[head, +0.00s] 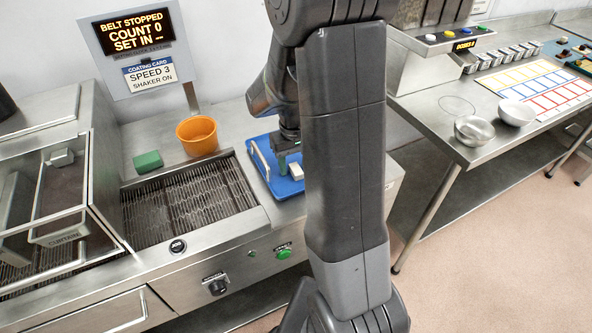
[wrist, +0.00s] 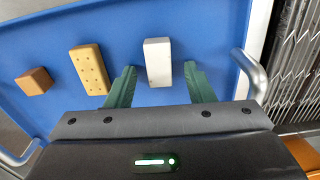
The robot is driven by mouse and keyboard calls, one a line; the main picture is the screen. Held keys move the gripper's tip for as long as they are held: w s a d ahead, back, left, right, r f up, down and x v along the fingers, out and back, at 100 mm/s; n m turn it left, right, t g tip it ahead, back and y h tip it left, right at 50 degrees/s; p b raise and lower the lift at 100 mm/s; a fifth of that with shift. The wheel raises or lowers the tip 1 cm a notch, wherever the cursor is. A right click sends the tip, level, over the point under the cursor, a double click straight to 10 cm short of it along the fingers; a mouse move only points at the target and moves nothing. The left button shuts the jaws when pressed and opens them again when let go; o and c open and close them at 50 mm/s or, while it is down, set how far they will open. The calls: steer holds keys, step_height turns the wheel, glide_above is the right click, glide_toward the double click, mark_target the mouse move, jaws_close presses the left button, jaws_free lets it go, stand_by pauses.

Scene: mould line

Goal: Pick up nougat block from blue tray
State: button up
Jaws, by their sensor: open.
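The blue tray (head: 262,151) sits beside the conveyor in the head view; it fills much of the wrist view (wrist: 215,25). A white block (wrist: 158,62), which looks like the nougat block, lies on it with a few small specks; it also shows in the head view (head: 297,172). My gripper (wrist: 158,78) is open, its green fingers on either side of the near part of the white block, apart from it. Whether the fingertips are above or level with the block I cannot tell. In the head view my gripper (head: 286,160) is over the tray, partly hidden by my arm.
A tan dotted block (wrist: 89,69) and a brown cube (wrist: 35,81) lie on the tray, left of the white block in the wrist view. A tray handle (wrist: 251,76) stands close to the right finger. An orange bowl (head: 197,135) and a green block (head: 148,162) stand behind the belt.

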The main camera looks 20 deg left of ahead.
jaws_close()
